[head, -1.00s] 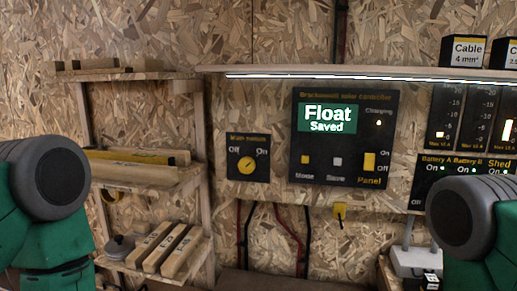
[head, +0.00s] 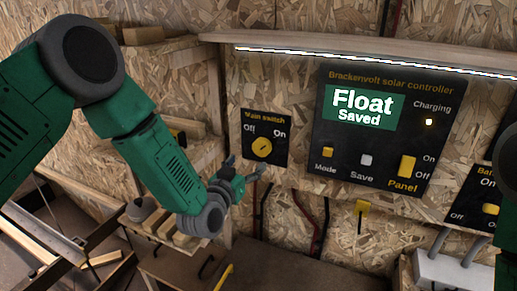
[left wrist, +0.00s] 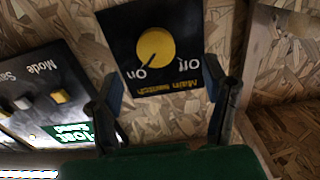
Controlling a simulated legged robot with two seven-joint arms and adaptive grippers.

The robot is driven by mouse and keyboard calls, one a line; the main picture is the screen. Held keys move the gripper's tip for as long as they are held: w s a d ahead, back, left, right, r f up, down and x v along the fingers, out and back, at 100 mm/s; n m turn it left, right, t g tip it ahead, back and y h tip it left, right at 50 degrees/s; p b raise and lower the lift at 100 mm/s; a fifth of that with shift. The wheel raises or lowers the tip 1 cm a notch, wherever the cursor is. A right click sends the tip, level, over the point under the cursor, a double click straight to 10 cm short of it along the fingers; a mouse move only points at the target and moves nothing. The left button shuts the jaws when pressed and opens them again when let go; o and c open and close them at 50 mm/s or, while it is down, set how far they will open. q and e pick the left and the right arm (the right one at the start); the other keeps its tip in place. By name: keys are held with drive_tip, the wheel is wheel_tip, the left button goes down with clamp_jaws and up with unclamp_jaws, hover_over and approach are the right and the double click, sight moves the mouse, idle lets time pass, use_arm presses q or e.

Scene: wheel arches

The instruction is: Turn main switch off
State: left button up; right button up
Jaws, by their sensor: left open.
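The main switch is a yellow round knob (head: 262,148) on a black plate (head: 279,157) marked Off on the left and On on the right. In the left wrist view the knob (left wrist: 156,47) shows upside down, its dark pointer line towards On. My left gripper (head: 246,167) is just below and in front of the plate in the head view, open and empty. In the left wrist view its two fingers (left wrist: 160,85) stand apart on either side of the plate's lower part; the knob lies beyond them, seemingly untouched. My right gripper is out of view.
The solar controller (head: 388,88), its screen reading Float Saved, hangs right of the switch. Wooden shelves (head: 190,52) stand at the left. A light strip (head: 370,58) runs above.

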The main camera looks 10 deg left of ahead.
sight(261, 150)
use_arm(q)
drive_tip(key=w+d, duration=0.1)
drive_tip(key=w, duration=0.3)
drive_tip(key=w+d, duration=0.1)
drive_tip(key=w, duration=0.1)
drive_tip(key=shift+w+d+r+p, duration=0.1)
drive_tip(key=shift+w+d+p, duration=0.2)
drive_tip(key=shift+w+d, duration=0.1)
drive_tip(key=shift+w+a, duration=0.1)
drive_tip(key=shift+w, duration=0.15)
drive_tip(key=shift+w+a, duration=0.15)
drive_tip(key=shift+a, duration=0.25)
drive_tip(key=c, duration=1.2)
drive_tip(key=shift+o, duration=0.2)
drive_tip(key=shift+d, duration=0.25)
